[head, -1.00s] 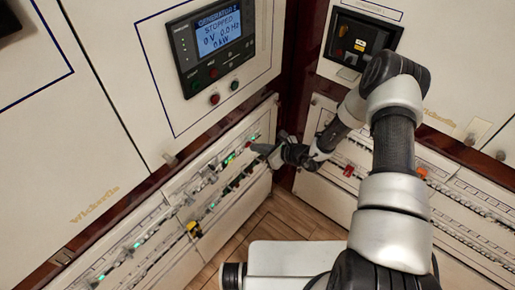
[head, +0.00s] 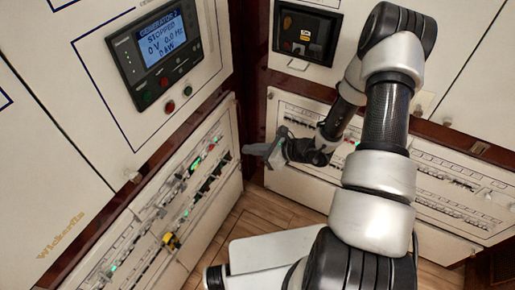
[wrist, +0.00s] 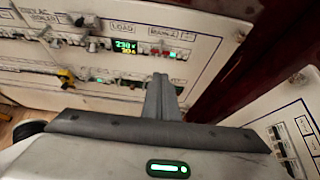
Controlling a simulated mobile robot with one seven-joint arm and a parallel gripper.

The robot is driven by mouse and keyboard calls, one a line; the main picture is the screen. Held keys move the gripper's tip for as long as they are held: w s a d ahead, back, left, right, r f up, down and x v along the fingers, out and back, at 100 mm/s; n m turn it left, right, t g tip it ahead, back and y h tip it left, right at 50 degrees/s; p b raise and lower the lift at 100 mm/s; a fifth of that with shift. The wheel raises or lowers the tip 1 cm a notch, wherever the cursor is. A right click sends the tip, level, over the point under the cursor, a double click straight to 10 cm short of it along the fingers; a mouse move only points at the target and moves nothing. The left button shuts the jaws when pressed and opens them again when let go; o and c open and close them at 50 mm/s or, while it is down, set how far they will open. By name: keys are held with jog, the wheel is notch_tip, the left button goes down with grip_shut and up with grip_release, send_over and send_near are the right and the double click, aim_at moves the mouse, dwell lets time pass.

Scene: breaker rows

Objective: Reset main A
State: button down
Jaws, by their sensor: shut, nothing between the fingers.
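My gripper (head: 258,149) is shut and empty, in the gap between the left and right breaker panels, apart from both. Its closed fingers also show in the wrist view (wrist: 162,98). The left breaker panel (head: 140,240) has rows of small switches, some with green lights. In the wrist view, a label on it seems to read MAIN 2 (wrist: 166,32), with a red switch (wrist: 154,51) and a green light below. I cannot make out a label reading main A. The right breaker panel (head: 450,205) has more breaker rows, partly hidden behind my arm.
A generator screen (head: 160,48) reading STOPPED is above the left panel. A dark recessed unit (head: 306,33) is above the right panel. A yellow switch or tag (head: 171,241) sticks out of the left panel, also in the wrist view (wrist: 66,75). Wooden floor (head: 262,213) lies between.

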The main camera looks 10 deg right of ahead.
jog(key=shift+v, duration=1.5)
jog(key=s+a+r+n+g+p, duration=0.1)
jog(key=s+a+r+n+g, duration=0.15)
jog(key=r+n, duration=0.4)
jog(key=s+a+r+n+g+p, duration=0.1)
jog(key=s+r+n+p, duration=0.15)
jog(key=r, duration=0.75)
jog(key=s+a+r+n+g+p, duration=0.1)
jog(key=s+a+r+n+g, duration=0.15)
jog(key=r+n, duration=0.4)
jog(key=s+d+r+n+t+h+p, duration=0.1)
jog(key=s+d+r+n+t+h, duration=0.1)
jog(key=s+d+r+n+h, duration=0.2)
jog(key=s+d+r+n+t+h+p, duration=0.2)
jog(key=s+d+r+n+h, duration=0.3)
jog(key=s+r, duration=0.5)
jog(key=shift+d+r+n+p, duration=0.3)
jog(key=shift+r+n, duration=0.25)
jog(key=shift+r, duration=2.6)
